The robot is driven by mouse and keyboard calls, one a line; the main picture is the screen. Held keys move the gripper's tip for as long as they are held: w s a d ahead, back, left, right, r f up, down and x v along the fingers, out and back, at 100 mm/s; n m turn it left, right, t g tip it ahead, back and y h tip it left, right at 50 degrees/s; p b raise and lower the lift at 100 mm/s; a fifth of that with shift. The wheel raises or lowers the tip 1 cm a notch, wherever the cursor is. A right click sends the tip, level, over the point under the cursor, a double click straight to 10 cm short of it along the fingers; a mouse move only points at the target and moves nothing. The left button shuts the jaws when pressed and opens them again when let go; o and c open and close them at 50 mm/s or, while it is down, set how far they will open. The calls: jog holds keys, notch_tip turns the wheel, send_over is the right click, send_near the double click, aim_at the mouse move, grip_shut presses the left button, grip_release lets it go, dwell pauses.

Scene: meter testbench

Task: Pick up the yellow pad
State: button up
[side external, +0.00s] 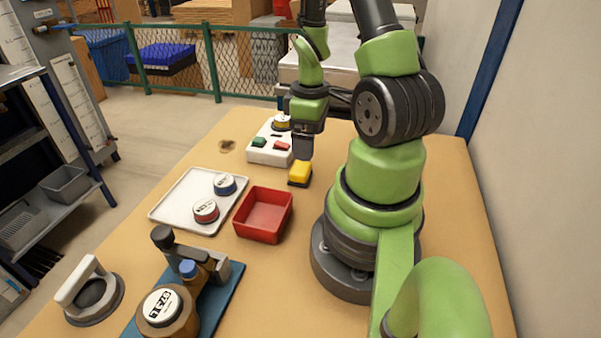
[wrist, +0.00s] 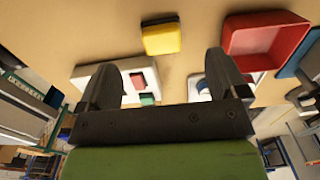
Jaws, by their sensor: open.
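The yellow pad (side external: 300,172) is a small yellow block with a dark base. My gripper (side external: 303,146) is above and just behind the pad in the side view. In the wrist view its two dark fingers (wrist: 166,75) are spread apart with nothing between them. The pad is clear of both fingers.
A white box (side external: 258,156) with green and red buttons stands close behind the pad. A red tray (side external: 242,224) and a white tray (side external: 163,209) with two round meters lie to the left. A blue-based fixture (side external: 222,292) stands at the front. Bare table surrounds the pad's right side.

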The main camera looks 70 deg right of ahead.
aim_at(307, 168)
jog(key=shift+w+f, duration=0.15)
jog(key=shift+f, duration=4.15)
jog(key=c, duration=1.1)
